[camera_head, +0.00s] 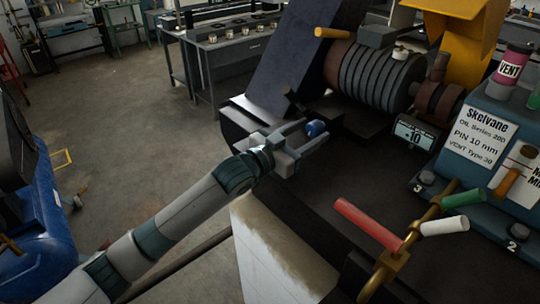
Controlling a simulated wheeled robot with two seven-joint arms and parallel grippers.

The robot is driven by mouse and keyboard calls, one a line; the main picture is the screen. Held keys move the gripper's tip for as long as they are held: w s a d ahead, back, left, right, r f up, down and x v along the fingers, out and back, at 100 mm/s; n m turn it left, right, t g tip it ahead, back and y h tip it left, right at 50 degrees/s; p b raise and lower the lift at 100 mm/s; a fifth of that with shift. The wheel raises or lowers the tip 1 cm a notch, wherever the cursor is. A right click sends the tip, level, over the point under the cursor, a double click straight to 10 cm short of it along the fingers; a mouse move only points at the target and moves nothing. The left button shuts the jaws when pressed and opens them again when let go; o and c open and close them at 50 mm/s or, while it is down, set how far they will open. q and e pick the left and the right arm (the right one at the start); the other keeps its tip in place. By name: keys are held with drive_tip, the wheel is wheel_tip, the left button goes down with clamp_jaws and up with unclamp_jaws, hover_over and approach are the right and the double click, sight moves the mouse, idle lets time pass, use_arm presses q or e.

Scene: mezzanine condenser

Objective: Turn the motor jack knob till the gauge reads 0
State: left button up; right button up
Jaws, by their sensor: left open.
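My right gripper is not in view.
Red (368,224), green (463,198) and white (445,226) handles on a brass pipe stand at the front right. A blue-grey Skelvane unit (488,140) stands at the right. A dark sloping panel (297,55) rises behind the knob. Open floor (130,150) lies to the left.

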use_arm(q)
drive_tip(key=b+v, duration=0.5)
drive_tip(key=v, duration=1.1)
drive_tip(key=shift+b, duration=0.3)
